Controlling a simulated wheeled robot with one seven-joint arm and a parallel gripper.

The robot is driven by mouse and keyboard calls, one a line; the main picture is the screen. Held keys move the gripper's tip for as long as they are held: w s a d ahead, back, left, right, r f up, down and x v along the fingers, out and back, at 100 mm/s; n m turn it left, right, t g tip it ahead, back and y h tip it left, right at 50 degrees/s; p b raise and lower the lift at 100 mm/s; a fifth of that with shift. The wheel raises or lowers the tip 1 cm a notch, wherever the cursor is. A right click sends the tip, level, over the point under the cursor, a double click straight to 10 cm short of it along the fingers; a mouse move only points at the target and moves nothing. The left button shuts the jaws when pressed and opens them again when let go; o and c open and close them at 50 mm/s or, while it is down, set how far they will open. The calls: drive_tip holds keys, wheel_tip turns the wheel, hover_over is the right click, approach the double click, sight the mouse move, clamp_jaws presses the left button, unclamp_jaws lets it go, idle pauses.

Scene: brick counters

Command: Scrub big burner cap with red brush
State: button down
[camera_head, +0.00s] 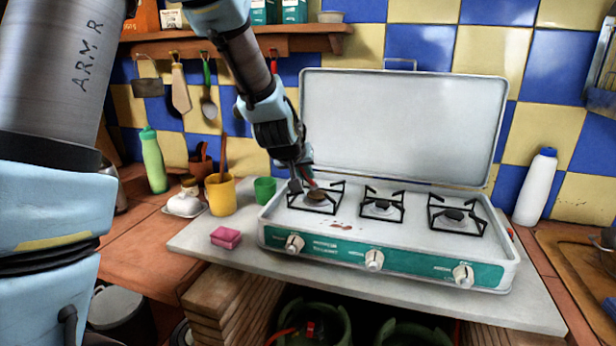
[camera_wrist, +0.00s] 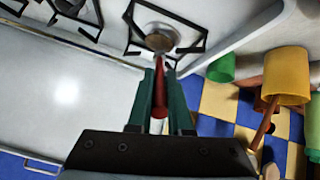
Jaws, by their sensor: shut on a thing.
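The stove (camera_head: 385,235) stands on the counter with its lid open, and has three burners in a row. The big burner cap (camera_head: 316,196) is brownish and sits in the left burner under a black pan support. It shows as a round disc in the wrist view (camera_wrist: 160,40). My gripper (camera_head: 302,183), also in the wrist view (camera_wrist: 159,72), is low over this burner. It is shut on the red brush (camera_wrist: 158,92), whose far end points at the cap. I cannot tell whether the bristles touch the cap.
A green cup (camera_head: 265,190), a yellow mug (camera_head: 220,195) and a pink sponge (camera_head: 226,238) stand left of the stove. The raised lid (camera_head: 400,125) is behind the burners. Black pan supports surround each burner. A white bottle (camera_head: 536,187) stands at the right.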

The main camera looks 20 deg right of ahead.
drive_tip(key=shift+s+d+p, duration=0.45)
drive_tip(key=shift+s+d, duration=0.1)
drive_tip(key=shift+d, duration=0.05)
drive_tip(key=shift+w+a, duration=0.1)
drive_tip(key=shift+w+a+b, duration=0.5)
drive_tip(key=shift+b, duration=0.2)
drive_tip(key=shift+s+d, duration=0.1)
drive_tip(key=shift+s+d+f+p, duration=0.1)
drive_tip(key=shift+s+d+p, duration=0.25)
drive_tip(key=shift+s+d, duration=0.1)
